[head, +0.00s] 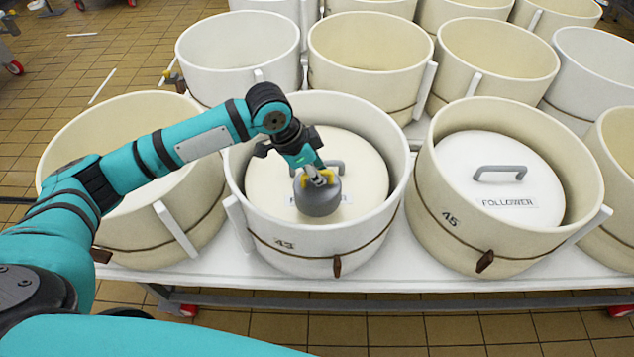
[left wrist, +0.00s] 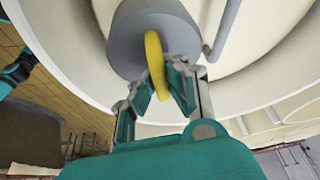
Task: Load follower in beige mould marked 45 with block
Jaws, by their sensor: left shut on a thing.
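The beige mould marked 45 (head: 447,225) stands at the right of the head view. Inside it lies a white follower (head: 535,165) with a grey handle and a FOLLOWER label; no block is on it. My left gripper (head: 318,178) is shut on the yellow handle (left wrist: 157,68) of a round grey block (head: 318,200), which also shows in the left wrist view (left wrist: 128,42). The block hangs at or just above the cream follower (head: 270,170) in the white mould marked 43 (head: 300,262), partly covering its label. I cannot tell whether they touch. My right gripper is not in view.
The moulds stand on a white table (head: 390,277) with a metal frame. A beige mould (head: 130,240) stands at the left. Several white and beige moulds fill the rows behind, their rims close together. Tiled floor shows at upper left.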

